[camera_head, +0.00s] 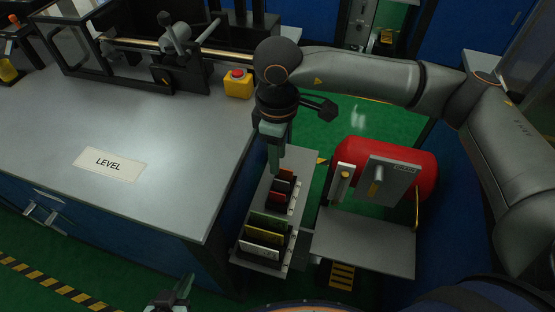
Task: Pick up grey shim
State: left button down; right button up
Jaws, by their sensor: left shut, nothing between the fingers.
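A narrow grey rack (296,205) holds several upright shims in a row: an orange-red one and a dark one at the far end, a red one (277,198), then a green one (268,221) and an olive one (262,234) nearer me. A pale piece (260,250) stands at the near end; I cannot tell if it is the grey shim. My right gripper (276,168) points down at the far end of the rack; its jaw opening and anything between its fingers are unclear. My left gripper (178,294) is shut and empty, low at the bottom edge, apart from the rack.
Right of the rack are a red cylinder (413,163) and a grey plate (364,243). Green floor shows between.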

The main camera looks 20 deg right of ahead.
aim_at(279, 185)
jog(key=k+j, duration=0.2)
jog(key=k, duration=0.3)
jog(key=k+j, duration=0.2)
jog(key=k, duration=0.25)
